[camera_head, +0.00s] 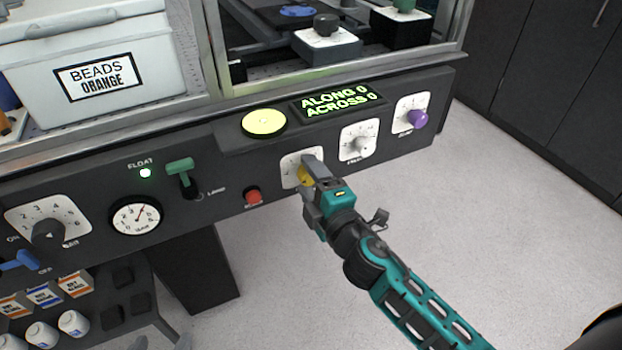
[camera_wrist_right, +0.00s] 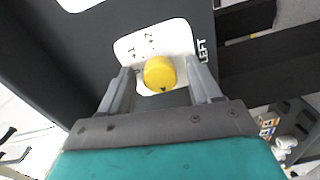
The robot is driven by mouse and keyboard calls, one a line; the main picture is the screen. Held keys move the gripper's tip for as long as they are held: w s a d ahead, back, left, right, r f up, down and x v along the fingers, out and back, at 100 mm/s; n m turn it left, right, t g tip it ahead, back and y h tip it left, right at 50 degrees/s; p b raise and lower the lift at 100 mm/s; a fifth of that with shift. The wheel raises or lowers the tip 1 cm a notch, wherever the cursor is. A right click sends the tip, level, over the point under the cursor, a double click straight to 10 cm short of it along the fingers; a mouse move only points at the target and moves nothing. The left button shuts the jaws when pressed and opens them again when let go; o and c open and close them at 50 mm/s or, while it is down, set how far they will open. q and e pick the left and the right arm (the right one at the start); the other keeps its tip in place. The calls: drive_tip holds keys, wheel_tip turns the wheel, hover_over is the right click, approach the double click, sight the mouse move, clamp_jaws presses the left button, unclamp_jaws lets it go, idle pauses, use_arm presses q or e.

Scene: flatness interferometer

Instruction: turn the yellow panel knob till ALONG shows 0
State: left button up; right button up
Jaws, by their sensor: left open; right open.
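The yellow panel knob (camera_head: 304,176) sits on a white dial plate on the dark front panel, partly hidden by my right gripper (camera_head: 311,182). In the right wrist view, the yellow knob (camera_wrist_right: 160,73) stands between the two open fingers of my right gripper (camera_wrist_right: 158,85). A small gap seems to show on each side of it. A dark mark is on the knob's lower edge. The display (camera_head: 338,101) reads ALONG 0 and ACROSS 0 in green. My left gripper is not in view.
A white knob (camera_head: 359,146) and a purple knob (camera_head: 417,118) sit to the right on the panel. A red button (camera_head: 252,196), a green lever (camera_head: 181,168) and a gauge (camera_head: 135,216) are to the left. A pale yellow disc (camera_head: 264,122) lies above. The floor below is clear.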

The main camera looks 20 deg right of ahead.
use_arm(q)
drive_tip(key=shift+s+f, duration=0.1)
use_arm(e)
drive_tip(key=shift+s, duration=0.1)
use_arm(q)
drive_tip(key=shift+f+b, duration=1.15)
drive_tip(key=shift+b, duration=0.05)
use_arm(e)
drive_tip(key=s+d, duration=0.1)
drive_tip(key=s, duration=1.1)
drive_tip(key=shift+s+r, duration=0.15)
drive_tip(key=shift+s, duration=0.2)
drive_tip(key=s+a+f+m+g+y, duration=0.1)
drive_tip(key=a+f+m+g, duration=0.15)
drive_tip(key=f+m, duration=0.45)
drive_tip(key=s+a+f+m+g, duration=0.1)
drive_tip(key=f+m+g, duration=0.3)
drive_tip(key=f+m, duration=0.35)
use_arm(q)
drive_tip(key=s+a+r+y+p, duration=0.1)
drive_tip(key=a+r+p, duration=0.2)
drive_tip(key=r+p, duration=0.6)
drive_tip(key=p, duration=0.4)
drive_tip(key=shift+s, duration=0.25)
use_arm(e)
wheel_tip(320, 180, up, 8)
drive_tip(key=s+d, duration=0.2)
drive_tip(key=shift+d+r+h, duration=0.2)
drive_tip(key=shift+d+h, duration=0.1)
